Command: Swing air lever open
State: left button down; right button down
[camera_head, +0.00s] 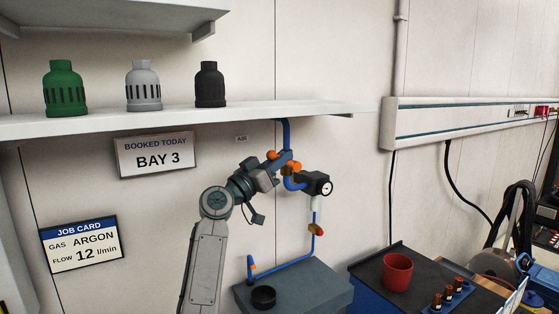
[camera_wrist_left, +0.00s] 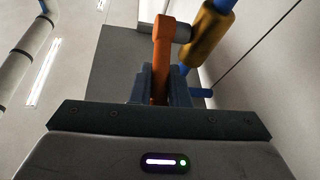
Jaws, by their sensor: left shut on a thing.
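The orange air lever (camera_wrist_left: 160,60) stands between the fingers of my left gripper (camera_wrist_left: 160,85) in the left wrist view. The fingers are shut on it. A brass valve body (camera_wrist_left: 207,35) sits on the blue pipe beside the lever. In the head view, my left gripper (camera_head: 280,166) is at the blue air pipe (camera_head: 287,135) just below the shelf, with the lever's orange end (camera_head: 271,155) showing at the fingers. The fingers partly hide the valve there. My right gripper is not in view.
A regulator with a round gauge (camera_head: 318,184) is close to the right of my gripper. The shelf (camera_head: 190,119) above holds green, grey and black caps. Below are a grey bench top (camera_head: 325,290) with a black cup and a dark bench with a red cup (camera_head: 397,272).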

pick_arm(q)
jog(key=shift+r, duration=0.1)
jog(key=shift+w+d+r+g+y+p, duration=0.1)
jog(key=shift+d+r+g+y+p, duration=0.05)
jog(key=shift+r+g+y+p, duration=0.55)
jog(key=shift+w+d+m+g+y+p, duration=0.2)
jog(key=shift+m+g+y+p, duration=0.15)
jog(key=shift+p, duration=0.3)
jog(key=shift+w+d+r+g+y+p, duration=0.1)
jog(key=shift+d+r+g+y+p, duration=0.1)
jog(key=shift+g+y+p, duration=0.3)
jog(key=shift+w+d+r+g+y+p, duration=0.1)
jog(key=shift+d+r+g+y+p, duration=0.1)
jog(key=shift+g+y+p, duration=0.3)
jog(key=shift+w+d+m+g+y+p, duration=0.2)
jog(key=shift+m+g+y+p, duration=0.1)
jog(key=shift+y, duration=0.15)
jog(key=shift+f, duration=0.1)
